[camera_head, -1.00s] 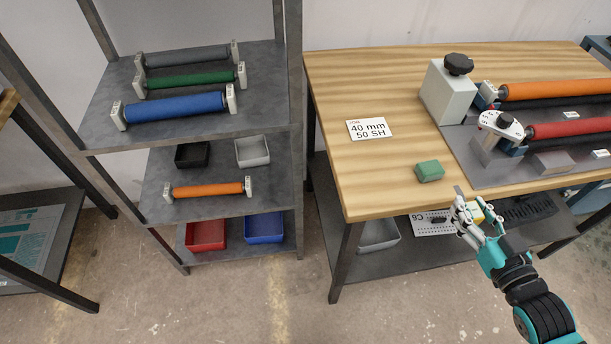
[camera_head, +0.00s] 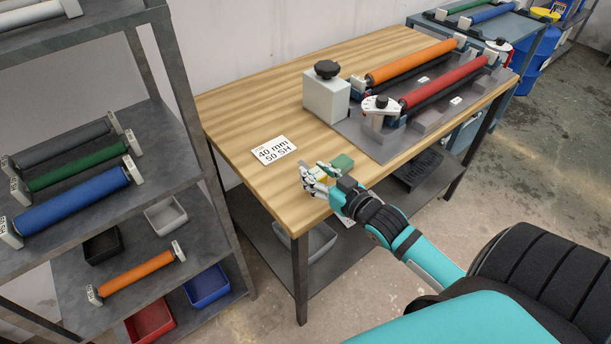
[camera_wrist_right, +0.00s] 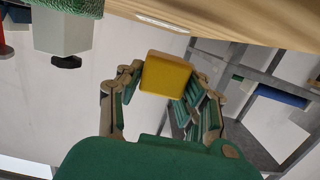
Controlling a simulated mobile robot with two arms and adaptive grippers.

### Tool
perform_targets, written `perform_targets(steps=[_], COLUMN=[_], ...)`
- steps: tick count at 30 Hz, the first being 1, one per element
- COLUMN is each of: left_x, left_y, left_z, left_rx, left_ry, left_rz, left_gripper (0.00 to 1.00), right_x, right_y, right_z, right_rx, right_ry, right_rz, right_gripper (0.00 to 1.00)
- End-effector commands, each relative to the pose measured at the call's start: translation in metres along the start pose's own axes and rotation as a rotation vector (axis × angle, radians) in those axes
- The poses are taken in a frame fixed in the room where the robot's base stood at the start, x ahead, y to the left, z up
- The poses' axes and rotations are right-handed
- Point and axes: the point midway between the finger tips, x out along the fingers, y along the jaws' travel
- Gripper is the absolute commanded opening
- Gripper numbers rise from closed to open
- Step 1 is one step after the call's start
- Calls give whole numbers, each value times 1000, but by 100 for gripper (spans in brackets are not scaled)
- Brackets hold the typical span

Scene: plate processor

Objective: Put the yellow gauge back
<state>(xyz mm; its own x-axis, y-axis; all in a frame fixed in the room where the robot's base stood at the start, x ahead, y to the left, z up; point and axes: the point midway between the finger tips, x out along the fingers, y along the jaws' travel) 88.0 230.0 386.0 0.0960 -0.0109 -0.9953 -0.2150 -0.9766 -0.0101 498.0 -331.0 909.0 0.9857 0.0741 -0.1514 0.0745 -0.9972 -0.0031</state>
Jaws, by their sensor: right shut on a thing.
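The yellow gauge (camera_wrist_right: 166,73) is a small block held between the fingertips of my right gripper (camera_wrist_right: 160,85), which is shut on it. In the head view my right gripper (camera_head: 318,184) is at the front edge of the wooden table, and only a little of the yellow gauge (camera_head: 322,179) shows between its fingers. A green block (camera_head: 343,162) sits on the table just beyond the gripper, close beside it. My left gripper is not in view.
A card reading "40 mm 50 SH" (camera_head: 274,150) lies on the wooden table (camera_head: 232,115). A grey box with a black knob (camera_head: 326,98) and the roller machine (camera_head: 412,80) stand behind. A shelf rack with rollers and bins (camera_head: 150,190) stands at the left.

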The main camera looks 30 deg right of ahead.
Motion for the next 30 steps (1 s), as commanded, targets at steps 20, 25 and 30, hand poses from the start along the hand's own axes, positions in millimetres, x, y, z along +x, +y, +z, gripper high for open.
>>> perform_targets(steps=[20,25,30], left_x=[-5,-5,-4], left_y=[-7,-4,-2], left_z=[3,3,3], left_rx=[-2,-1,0], left_ry=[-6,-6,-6], left_rz=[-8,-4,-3], left_gripper=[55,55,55], right_x=[37,37,37], right_y=[-5,-5,-5], right_z=[33,34,36], right_rx=[-1,0,0], right_ry=[0,0,-1], right_rz=[-1,-1,-1], right_gripper=[0,0,45])
